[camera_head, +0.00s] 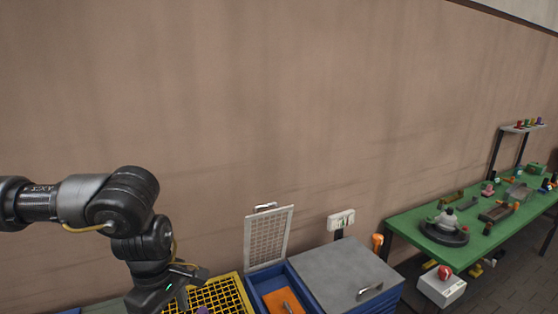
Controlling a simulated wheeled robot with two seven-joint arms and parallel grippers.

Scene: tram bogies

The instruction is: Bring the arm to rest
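My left arm reaches in from the left and bends down. Its gripper (178,301) is at the bottom edge of the view, in front of and left of a yellow grid (223,294). The fingertips are partly cut off, so I cannot tell whether it is open or holding something. A small purple thing (202,310) shows beside it at the picture's edge. My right gripper is not in view.
A blue box (262,283) with its mesh lid (268,240) raised stands right of the yellow grid. Beside it is a grey-topped cabinet (340,272). A green table (410,226) with several parts stands at right. Open wall lies above my arm.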

